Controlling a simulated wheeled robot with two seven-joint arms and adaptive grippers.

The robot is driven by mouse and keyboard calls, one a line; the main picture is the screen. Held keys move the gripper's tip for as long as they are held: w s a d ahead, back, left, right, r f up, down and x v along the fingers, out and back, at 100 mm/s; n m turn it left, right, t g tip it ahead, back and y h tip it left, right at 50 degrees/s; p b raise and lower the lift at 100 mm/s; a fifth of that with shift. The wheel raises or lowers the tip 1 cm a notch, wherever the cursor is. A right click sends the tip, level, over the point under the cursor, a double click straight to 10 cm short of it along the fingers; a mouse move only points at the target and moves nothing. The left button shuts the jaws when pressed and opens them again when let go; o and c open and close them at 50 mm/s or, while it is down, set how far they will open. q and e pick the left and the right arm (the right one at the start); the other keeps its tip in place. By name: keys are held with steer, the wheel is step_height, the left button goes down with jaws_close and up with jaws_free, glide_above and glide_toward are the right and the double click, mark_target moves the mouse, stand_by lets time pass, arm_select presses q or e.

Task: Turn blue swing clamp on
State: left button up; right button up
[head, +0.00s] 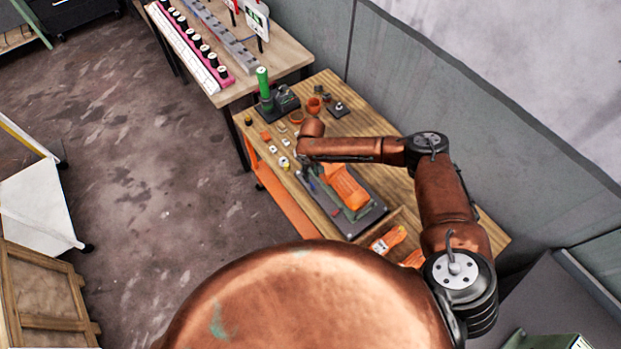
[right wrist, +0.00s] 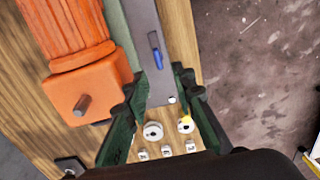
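The blue swing clamp (right wrist: 157,56) shows in the right wrist view as a small blue lever on a grey plate (right wrist: 148,22). It lies roughly lengthwise along the plate. My right gripper (right wrist: 158,75) has two green fingers spread apart, with nothing held between them. The blue lever appears just beyond the fingertips, between their lines; I cannot tell the height gap. An orange ribbed housing (right wrist: 75,30) sits left of the plate. In the head view my right arm reaches over the workbench, and the orange housing (head: 346,186) shows on its dark base. My left gripper is out of view.
White round knobs (right wrist: 153,131) and small switches sit on the wooden bench (right wrist: 182,35) below the plate. A green cylinder (head: 263,82) stands near the far end of the bench. Orange parts (head: 388,239) lie near the front edge. A grey wall borders the right side.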

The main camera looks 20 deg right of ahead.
mark_target(312, 184)
steer(key=f, duration=0.5)
steer(key=shift+s+d+f, duration=0.1)
steer(key=shift+s+d, duration=0.05)
steer(key=shift+d, duration=0.05)
steer(key=shift+f, duration=0.65)
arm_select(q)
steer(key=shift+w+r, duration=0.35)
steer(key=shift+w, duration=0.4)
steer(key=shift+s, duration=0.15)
arm_select(e)
steer(key=shift+c, duration=0.5)
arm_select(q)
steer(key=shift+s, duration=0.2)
arm_select(e)
jaws_close()
